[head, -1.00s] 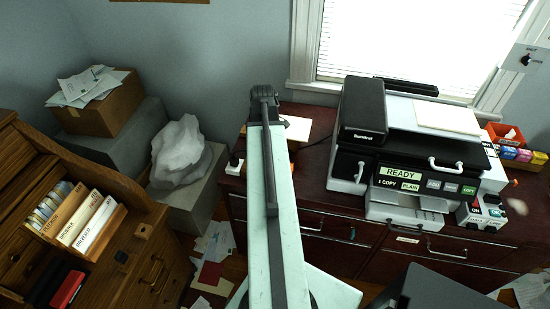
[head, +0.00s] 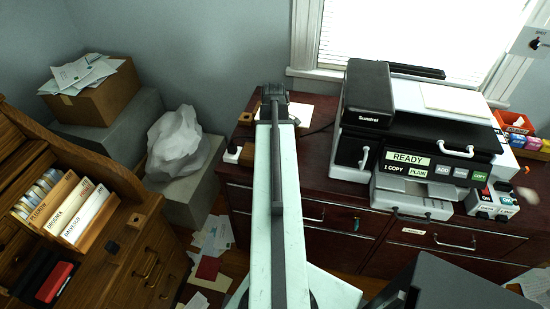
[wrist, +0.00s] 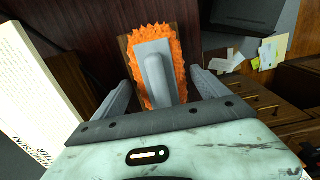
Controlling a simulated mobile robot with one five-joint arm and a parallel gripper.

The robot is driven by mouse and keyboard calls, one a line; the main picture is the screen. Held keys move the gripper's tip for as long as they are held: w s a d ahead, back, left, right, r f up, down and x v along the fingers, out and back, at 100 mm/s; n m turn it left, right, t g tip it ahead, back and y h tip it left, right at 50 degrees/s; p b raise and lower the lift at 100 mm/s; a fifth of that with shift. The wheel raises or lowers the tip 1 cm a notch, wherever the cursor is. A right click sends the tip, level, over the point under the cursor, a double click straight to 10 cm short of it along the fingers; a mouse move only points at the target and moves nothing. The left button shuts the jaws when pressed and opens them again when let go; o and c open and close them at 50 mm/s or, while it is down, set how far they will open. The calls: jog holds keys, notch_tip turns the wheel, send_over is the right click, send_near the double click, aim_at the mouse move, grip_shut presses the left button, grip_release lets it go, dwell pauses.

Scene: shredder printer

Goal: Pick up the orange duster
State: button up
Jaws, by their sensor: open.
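The orange duster (wrist: 179,60) shows in the wrist view, a fluffy orange rim around a grey back with a raised grey handle. It lies on a brown piece on the dark wood. My gripper (wrist: 160,84) is open, with one grey finger on each side of the duster in that picture. I cannot tell whether the fingers touch it or how far above it they are. In the head view my gripper (head: 274,92) is at the far end of my arm, over the left end of the dark red cabinet. The duster is hidden there.
A large copier (head: 430,130) stands on the cabinet (head: 310,175) to the right of my arm. A white printed sheet (wrist: 35,95) is close on the left in the wrist view. A wooden desk (head: 120,245) with files stands at the left. Papers (head: 212,235) lie on the floor.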

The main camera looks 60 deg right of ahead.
jog(key=shift+f, duration=0.25)
jog(key=shift+c, duration=0.7)
jog(key=c, duration=1.4)
jog(key=shift+o, duration=0.2)
notch_tip(320, 180, up, 10)
jog(key=p, duration=1)
jog(key=shift+r+p, duration=0.15)
jog(key=shift+p, duration=0.2)
